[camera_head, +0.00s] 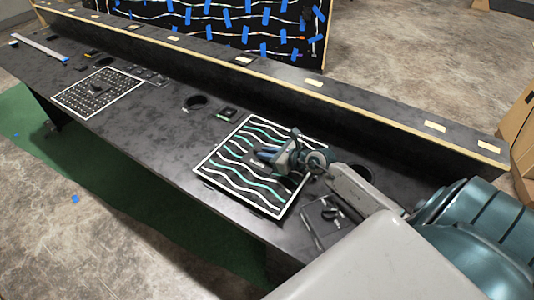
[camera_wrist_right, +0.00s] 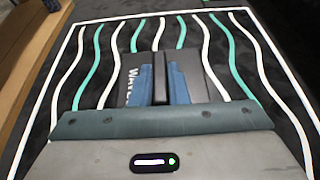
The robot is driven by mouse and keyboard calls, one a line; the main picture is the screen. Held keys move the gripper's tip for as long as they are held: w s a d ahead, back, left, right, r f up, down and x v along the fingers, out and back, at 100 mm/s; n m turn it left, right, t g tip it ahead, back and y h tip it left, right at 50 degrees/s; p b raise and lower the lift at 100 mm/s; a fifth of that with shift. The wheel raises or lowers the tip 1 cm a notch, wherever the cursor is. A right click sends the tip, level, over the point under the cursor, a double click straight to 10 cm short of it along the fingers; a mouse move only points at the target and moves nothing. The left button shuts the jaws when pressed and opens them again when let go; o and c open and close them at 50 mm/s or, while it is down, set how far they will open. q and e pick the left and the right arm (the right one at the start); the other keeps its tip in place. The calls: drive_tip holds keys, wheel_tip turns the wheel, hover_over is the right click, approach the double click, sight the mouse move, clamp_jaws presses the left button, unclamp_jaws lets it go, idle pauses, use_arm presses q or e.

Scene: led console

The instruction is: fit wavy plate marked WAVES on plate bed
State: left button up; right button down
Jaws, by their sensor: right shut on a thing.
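The wavy plate (camera_head: 238,178) is a black square with white and teal wavy lines, on the console at centre right. It fills much of the right wrist view, where its lines run away from me (camera_wrist_right: 230,60). A dark block (camera_wrist_right: 128,70) with white lettering reading WAVE, its end hidden, rises over the lines. My right gripper (camera_head: 266,156) is shut on the upright ridge of this block, with blue fingertips on either side (camera_wrist_right: 160,85). A white border surrounds the lines; I cannot tell whether it belongs to the plate or the plate bed. Any gap underneath is hidden. My left gripper is not in view.
The dark console top (camera_head: 150,130) runs diagonally, with a raised ledge (camera_head: 300,95) behind. A white-framed panel with a grid of dots (camera_head: 97,92) lies to the left. Round holes (camera_head: 194,102) and a small square piece (camera_head: 228,113) lie between. A metal bracket (camera_head: 325,218) is near my right arm.

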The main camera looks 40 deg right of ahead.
drive_tip(key=shift+f+b, duration=0.8)
drive_tip(key=shift+f, duration=0.2)
idle(1.2)
